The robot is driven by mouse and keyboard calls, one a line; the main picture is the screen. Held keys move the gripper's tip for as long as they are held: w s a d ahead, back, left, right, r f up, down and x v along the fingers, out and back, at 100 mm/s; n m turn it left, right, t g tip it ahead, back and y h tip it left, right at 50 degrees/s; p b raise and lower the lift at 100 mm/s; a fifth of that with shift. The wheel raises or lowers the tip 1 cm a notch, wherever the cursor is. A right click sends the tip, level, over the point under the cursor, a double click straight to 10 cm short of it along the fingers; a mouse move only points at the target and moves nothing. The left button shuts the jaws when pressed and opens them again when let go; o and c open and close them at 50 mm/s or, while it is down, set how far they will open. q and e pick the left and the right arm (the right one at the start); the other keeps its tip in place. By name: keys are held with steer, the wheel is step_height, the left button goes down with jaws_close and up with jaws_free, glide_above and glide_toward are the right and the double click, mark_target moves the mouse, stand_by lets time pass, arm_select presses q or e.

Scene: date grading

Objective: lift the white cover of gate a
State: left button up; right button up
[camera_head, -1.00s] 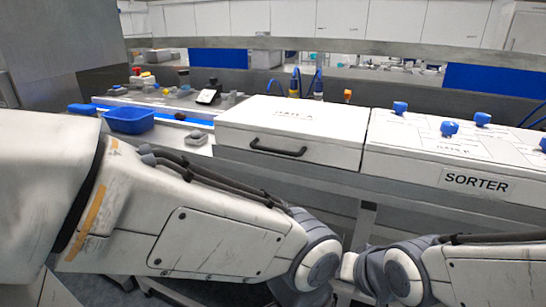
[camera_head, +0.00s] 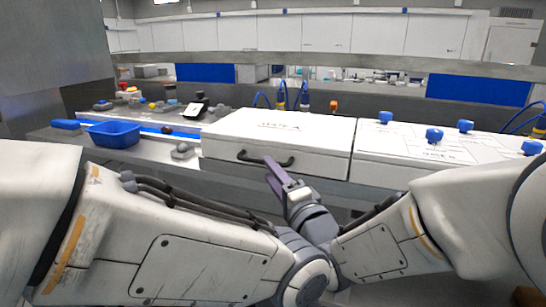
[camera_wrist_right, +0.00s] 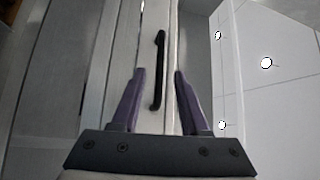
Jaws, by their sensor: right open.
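The white cover of gate A (camera_head: 290,130) is a flat white lid, lying closed, with faint lettering on top. Its black handle (camera_head: 264,160) is on the front face and also shows in the right wrist view (camera_wrist_right: 158,70). My right gripper (camera_head: 275,169) has purple fingers and is just in front of the handle, near its right part. In the right wrist view the gripper (camera_wrist_right: 159,73) is open, with the handle lying between the fingers in the picture. Whether they touch it I cannot tell. My left gripper is not in view.
Right of the cover is a white panel (camera_head: 400,152) with several blue knobs (camera_head: 434,135). A blue bin (camera_head: 113,136) and a grey-black device with a small screen (camera_head: 194,109) stand to the left.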

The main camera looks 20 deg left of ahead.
mark_target(281, 139)
steer(key=p+x, duration=0.1)
steer(key=x, duration=0.4)
steer(key=shift+w, duration=0.1)
jaws_close()
stand_by(1.3)
